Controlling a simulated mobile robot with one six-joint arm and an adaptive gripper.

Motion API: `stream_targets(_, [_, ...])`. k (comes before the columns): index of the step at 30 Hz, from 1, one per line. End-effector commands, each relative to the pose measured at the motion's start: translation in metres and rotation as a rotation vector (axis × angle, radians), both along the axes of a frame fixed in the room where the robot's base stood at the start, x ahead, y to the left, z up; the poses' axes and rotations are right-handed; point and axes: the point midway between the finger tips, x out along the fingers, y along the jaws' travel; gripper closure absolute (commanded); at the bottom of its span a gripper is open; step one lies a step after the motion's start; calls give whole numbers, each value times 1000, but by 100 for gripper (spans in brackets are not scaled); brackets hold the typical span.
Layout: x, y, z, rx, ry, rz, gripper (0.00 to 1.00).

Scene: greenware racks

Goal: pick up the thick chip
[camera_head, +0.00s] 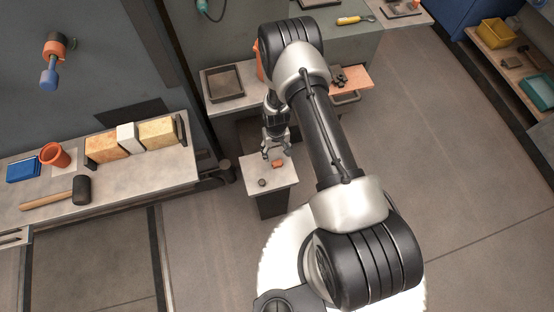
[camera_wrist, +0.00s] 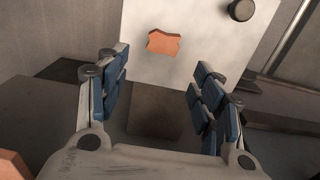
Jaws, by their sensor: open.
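An orange, irregular chip (camera_head: 278,163) lies flat on a small pale stand (camera_head: 284,178); I take it to be the thick chip, though its thickness is hard to judge. In the wrist view the chip (camera_wrist: 164,41) lies on the pale top (camera_wrist: 205,70), beyond my fingertips and a little left of the middle between them. My gripper (camera_head: 276,151) is just behind the chip in the head view. In the wrist view my gripper (camera_wrist: 157,66) has its blue-padded fingers spread wide with nothing between them.
A small dark round piece (camera_head: 262,182) stands on the same pale top, also seen in the wrist view (camera_wrist: 241,9). An orange tray (camera_head: 356,76) with dark pieces is behind. A bench (camera_head: 120,187) with a mallet (camera_head: 80,190) is left. Floor at right is clear.

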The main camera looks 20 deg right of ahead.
Motion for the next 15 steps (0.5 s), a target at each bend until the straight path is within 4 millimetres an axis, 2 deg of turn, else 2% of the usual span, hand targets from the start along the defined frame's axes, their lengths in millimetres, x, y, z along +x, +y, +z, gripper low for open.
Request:
stream_targets(1, [-1, 0, -8, 0, 2, 0, 39])
stream_targets(7, [-4, 0, -25, 0, 3, 0, 39])
stream_targets(15, [-8, 0, -62, 0, 1, 0, 39])
